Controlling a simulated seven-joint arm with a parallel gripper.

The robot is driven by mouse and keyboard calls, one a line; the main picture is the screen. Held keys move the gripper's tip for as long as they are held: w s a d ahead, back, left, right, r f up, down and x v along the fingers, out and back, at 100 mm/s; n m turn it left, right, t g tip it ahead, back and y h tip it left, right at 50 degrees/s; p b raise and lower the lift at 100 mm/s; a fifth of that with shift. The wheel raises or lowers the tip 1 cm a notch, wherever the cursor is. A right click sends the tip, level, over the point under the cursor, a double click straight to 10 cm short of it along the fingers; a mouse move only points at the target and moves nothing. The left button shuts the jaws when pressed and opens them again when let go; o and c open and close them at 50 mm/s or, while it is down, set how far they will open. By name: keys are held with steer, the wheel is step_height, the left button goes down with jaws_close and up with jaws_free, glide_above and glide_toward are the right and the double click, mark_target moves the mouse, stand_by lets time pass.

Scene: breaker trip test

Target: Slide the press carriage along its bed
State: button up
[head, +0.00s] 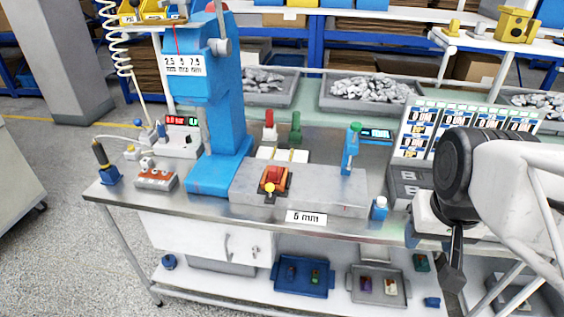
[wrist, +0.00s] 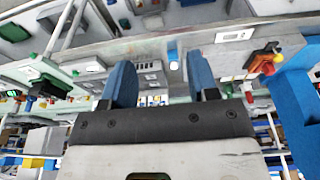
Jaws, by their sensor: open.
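The press carriage (head: 274,181), a small orange and red block with a yellow knob, sits near the left part of the grey bed (head: 335,195) in front of the blue press (head: 215,130). The carriage also shows at the upper right of the wrist view (wrist: 264,60), where the scene appears upside down. My gripper (head: 450,268) hangs over the bench's front edge at the right, well apart from the carriage. In the wrist view its two blue fingers (wrist: 162,80) stand apart with nothing held between them.
A white "mm" plate (head: 306,217) is at the bed's front. A red-buttoned box (head: 155,179) is at the left. Grey bins (head: 365,92) line the back.

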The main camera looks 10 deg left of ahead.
steer(key=w+a, duration=0.6)
steer(key=w, duration=0.3)
steer(key=n+g+h, duration=0.2)
glide_above(269, 184)
steer(key=a, duration=0.1)
steer(key=f, duration=0.8)
steer(key=shift+s+a+f, duration=0.1)
steer(key=shift+s+f, duration=0.1)
steer(key=shift+a+f, duration=0.1)
steer(key=shift+a, duration=0.1)
steer(key=shift+w+d+f, duration=0.1)
steer(key=shift+d+f, duration=0.15)
steer(key=shift+f, duration=1.05)
steer(key=shift+d+f, duration=0.25)
steer(key=shift+f, duration=1)
steer(key=shift+w+d+f, duration=0.1)
steer(key=shift+d+f, duration=0.15)
steer(key=shift+f, duration=1.05)
steer(key=shift+c, duration=0.4)
jaws_close()
